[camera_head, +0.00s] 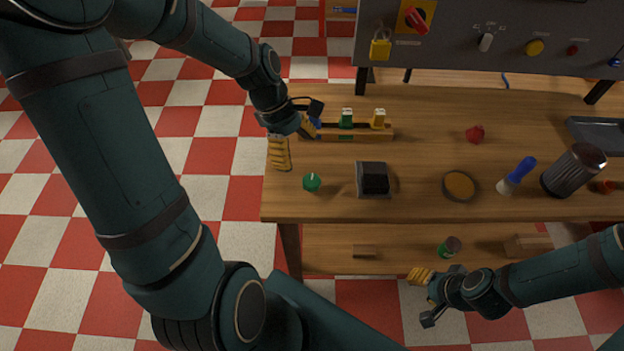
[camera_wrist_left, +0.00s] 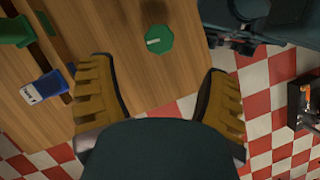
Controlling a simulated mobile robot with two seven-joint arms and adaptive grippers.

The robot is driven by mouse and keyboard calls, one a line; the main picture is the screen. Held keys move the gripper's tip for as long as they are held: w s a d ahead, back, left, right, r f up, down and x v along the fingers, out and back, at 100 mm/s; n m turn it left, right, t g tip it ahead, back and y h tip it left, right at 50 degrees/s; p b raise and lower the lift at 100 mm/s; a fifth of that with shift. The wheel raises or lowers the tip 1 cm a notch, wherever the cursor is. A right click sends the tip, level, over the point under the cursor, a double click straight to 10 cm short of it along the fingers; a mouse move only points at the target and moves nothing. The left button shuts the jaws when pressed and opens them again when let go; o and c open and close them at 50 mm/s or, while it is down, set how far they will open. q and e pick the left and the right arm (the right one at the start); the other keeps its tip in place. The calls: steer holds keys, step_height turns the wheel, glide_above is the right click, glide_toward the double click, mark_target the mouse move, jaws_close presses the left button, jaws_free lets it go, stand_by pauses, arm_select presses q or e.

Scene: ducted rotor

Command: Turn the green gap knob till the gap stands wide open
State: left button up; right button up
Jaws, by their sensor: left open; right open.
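The green gap knob (camera_head: 312,182) sits on the wooden table near its left front corner, with a pale pointer mark on its top. In the left wrist view the knob (camera_wrist_left: 159,40) shows as a green octagon beyond the fingertips, its pale mark toward the left. My left gripper (camera_head: 292,142) is open and empty over the table's left edge, behind the knob and apart from it; its yellow fingers (camera_wrist_left: 160,92) stand wide. My right gripper (camera_head: 426,297) is open and empty in front of the table, low at the right.
A dark block device (camera_head: 374,180) stands right of the knob. Behind is a wooden rack (camera_head: 345,135) with green and yellow pieces. A round tan dish (camera_head: 459,185), a blue-handled brush (camera_head: 517,175) and a dark cylinder (camera_head: 573,171) stand further right. A grey panel (camera_head: 460,60) rises behind.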

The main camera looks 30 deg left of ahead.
mark_target(311, 180)
arm_select(q)
steer(key=b+x, duration=0.2)
steer(key=x, duration=0.7)
steer(key=shift+d+f, duration=0.1)
steer(key=shift+f, duration=0.25)
steer(key=c, duration=1.2)
